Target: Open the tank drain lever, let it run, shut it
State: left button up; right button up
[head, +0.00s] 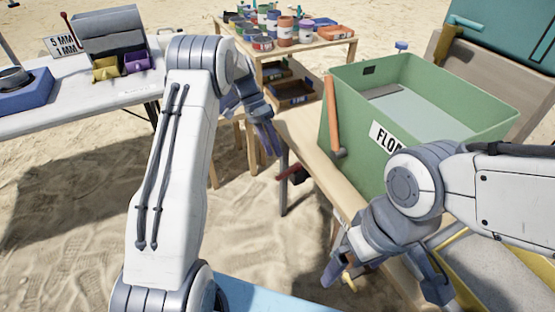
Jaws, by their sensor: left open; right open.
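The green tank (352,112) stands on a wooden table at the right, with pale grey-green water or floor showing inside. Its front label (384,136) reads "FLO" and the rest is hidden by my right arm. An orange bar with a grey lower end (332,112) stands upright along the tank's left corner; it looks like the lever, but I cannot be sure. My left gripper (267,138) is open, left of the tank and apart from it. My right gripper (388,282) is open, low in front of the tank; a small yellow part (348,281) shows beside its left finger.
A red and black item (292,174) sits at the wooden table's left edge. A back table (341,39) holds several paint-like pots. A white table (100,98) at left carries a blue box (30,95) and a grey bin unit (108,32). Sand lies between the tables.

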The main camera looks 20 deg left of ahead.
pick_arm(q)
jog(key=v, duration=0.4)
dwell(0.3)
jog(key=s+d+r+t+y, duration=0.1)
jog(key=s+d+r+y, duration=0.1)
jog(key=s+d+r, duration=0.35)
jog(key=s+d+r+y, duration=0.2)
jog(key=s+d+r, duration=0.1)
jog(key=s+d, duration=0.55)
jog(key=s+d+f+t, duration=0.1)
jog(key=s+d+t, duration=0.2)
jog(key=s, duration=1.6)
notch_tip(320, 180, up, 19)
jog(key=p, duration=2)
jog(key=shift+s+y, duration=0.25)
jog(key=shift+y, duration=0.15)
